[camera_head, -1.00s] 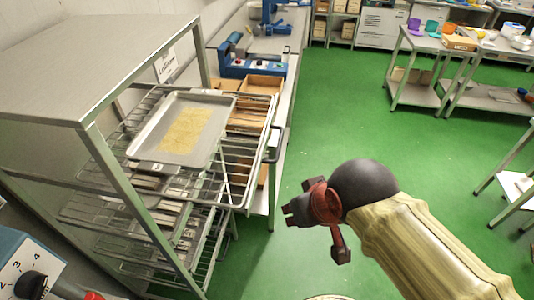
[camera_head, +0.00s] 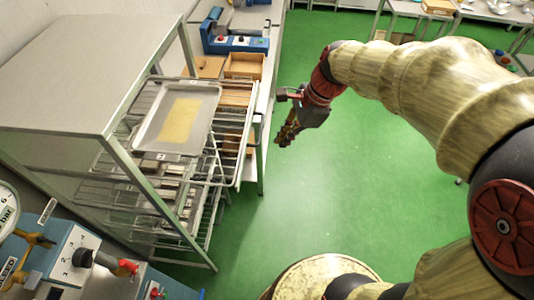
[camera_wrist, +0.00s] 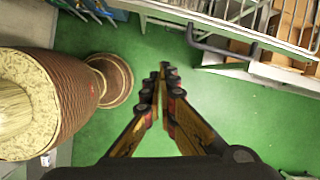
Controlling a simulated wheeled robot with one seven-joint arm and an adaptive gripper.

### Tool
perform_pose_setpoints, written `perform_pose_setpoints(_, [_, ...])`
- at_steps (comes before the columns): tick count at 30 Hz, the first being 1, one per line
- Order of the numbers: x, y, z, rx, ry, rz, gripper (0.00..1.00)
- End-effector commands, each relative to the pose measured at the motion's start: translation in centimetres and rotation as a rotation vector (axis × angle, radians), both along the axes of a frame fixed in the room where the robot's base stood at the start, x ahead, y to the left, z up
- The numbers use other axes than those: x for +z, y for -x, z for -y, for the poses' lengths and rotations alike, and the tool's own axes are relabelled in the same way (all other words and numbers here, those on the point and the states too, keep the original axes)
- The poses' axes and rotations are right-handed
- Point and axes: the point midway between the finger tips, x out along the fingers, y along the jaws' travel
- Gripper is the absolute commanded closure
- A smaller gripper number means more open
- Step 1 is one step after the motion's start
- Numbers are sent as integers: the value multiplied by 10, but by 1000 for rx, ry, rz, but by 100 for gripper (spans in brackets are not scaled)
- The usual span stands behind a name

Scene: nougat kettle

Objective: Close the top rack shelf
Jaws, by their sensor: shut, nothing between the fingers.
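The top rack shelf (camera_head: 242,160) is a wire shelf pulled out to the right from the metal rack (camera_head: 85,60). A grey metal tray (camera_head: 208,128) with a yellowish layer (camera_head: 180,120) lies on it. My gripper (camera_head: 286,140) is shut and empty, pointing down over the green floor. It is to the right of the shelf's outer edge and apart from it. In the wrist view the closed fingers (camera_wrist: 163,72) show over bare floor, with wire shelving (camera_wrist: 285,22) at the upper right.
A bench with wooden boxes (camera_head: 244,65) and a blue device (camera_head: 235,38) stands behind the rack. A grey bar handle (camera_head: 262,125) runs along its side. Blue equipment (camera_head: 85,250) stands at the lower left.

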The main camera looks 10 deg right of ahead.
Motion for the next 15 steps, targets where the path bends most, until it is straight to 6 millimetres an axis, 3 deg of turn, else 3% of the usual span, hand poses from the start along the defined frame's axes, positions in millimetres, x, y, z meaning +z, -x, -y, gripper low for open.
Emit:
perform_pose_setpoints(6, [4,0,-5,-224,-51,-82,100])
perform_pose_setpoints(11, [-2,-1,-8,-255,-54,-96,100])
perform_pose_setpoints(15, [-20,-2,-14,-253,-54,-97,100])
